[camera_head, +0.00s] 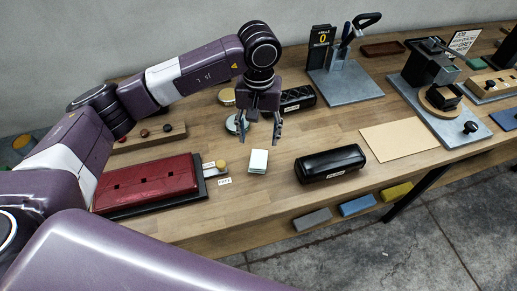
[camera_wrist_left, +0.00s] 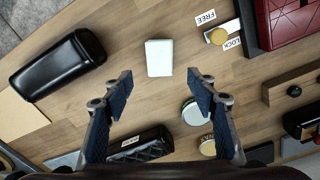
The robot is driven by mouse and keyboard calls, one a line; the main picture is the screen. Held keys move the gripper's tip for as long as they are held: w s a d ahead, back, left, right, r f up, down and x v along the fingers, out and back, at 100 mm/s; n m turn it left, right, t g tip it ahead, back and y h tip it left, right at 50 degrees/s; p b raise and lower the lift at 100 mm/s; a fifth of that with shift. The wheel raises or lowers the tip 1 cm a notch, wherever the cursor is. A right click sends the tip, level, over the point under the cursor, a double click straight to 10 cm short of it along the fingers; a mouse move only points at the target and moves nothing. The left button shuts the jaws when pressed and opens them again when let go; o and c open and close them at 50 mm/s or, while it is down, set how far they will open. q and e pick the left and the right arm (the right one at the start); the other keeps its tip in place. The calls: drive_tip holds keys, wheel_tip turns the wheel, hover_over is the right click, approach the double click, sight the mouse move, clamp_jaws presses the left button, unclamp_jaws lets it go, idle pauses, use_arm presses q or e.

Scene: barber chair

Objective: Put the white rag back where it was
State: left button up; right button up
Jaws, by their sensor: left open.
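The white rag (camera_head: 258,161) is a small folded pale block lying flat on the wooden table (camera_head: 225,205). It also shows in the left wrist view (camera_wrist_left: 159,57), just beyond the fingertips. My left gripper (camera_head: 260,130) is open and empty, pointing down above the table and a little behind the rag. In the left wrist view its two fingers (camera_wrist_left: 160,76) are spread wide, with bare wood between them. My right gripper is not in view.
A red case (camera_head: 150,182) with a FREE/LOCK latch (camera_head: 218,167) is left of the rag. A black glossy case (camera_head: 330,163) is to its right. A black quilted case (camera_head: 297,98) and round tins (camera_head: 237,124) stand behind. A tan sheet (camera_head: 400,139) lies further right.

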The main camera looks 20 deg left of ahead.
use_arm(q)
wheel_tip(320, 180, up, 3)
drive_tip(key=shift+f, duration=0.2)
